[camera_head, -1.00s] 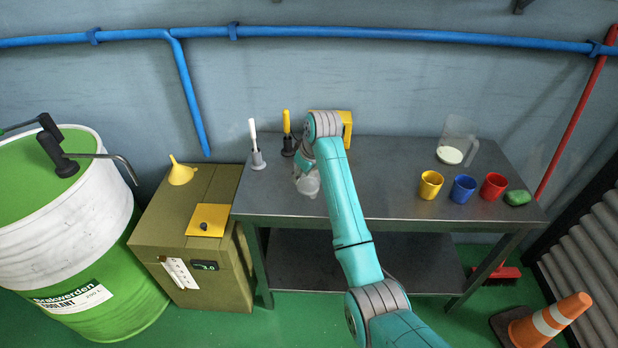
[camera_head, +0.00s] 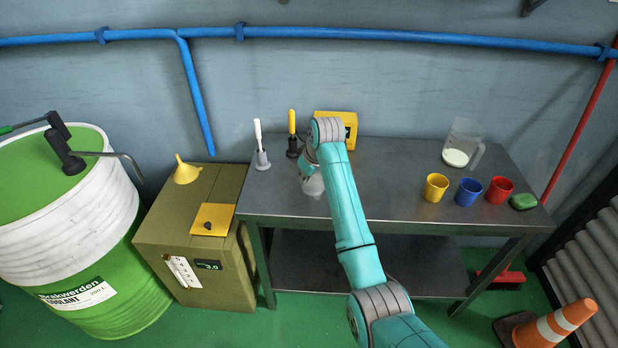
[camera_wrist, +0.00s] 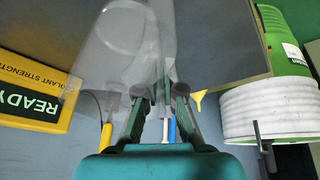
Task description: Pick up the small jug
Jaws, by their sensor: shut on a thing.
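The small jug (camera_head: 313,187) is clear and see-through, at the left part of the cart top in the head view, partly covered by my arm. In the wrist view the clear jug (camera_wrist: 118,45) fills the upper middle, in front of my fingers. My gripper (camera_wrist: 160,97) is shut on the jug's handle side, with a finger on each side. In the head view my gripper (camera_head: 308,172) is mostly hidden behind my wrist. I cannot tell whether the jug's base touches the cart top.
A larger clear jug (camera_head: 463,143) with white contents stands at the back right. Behind my gripper are two upright-handled tools (camera_head: 262,158) and a yellow box (camera_head: 346,119).

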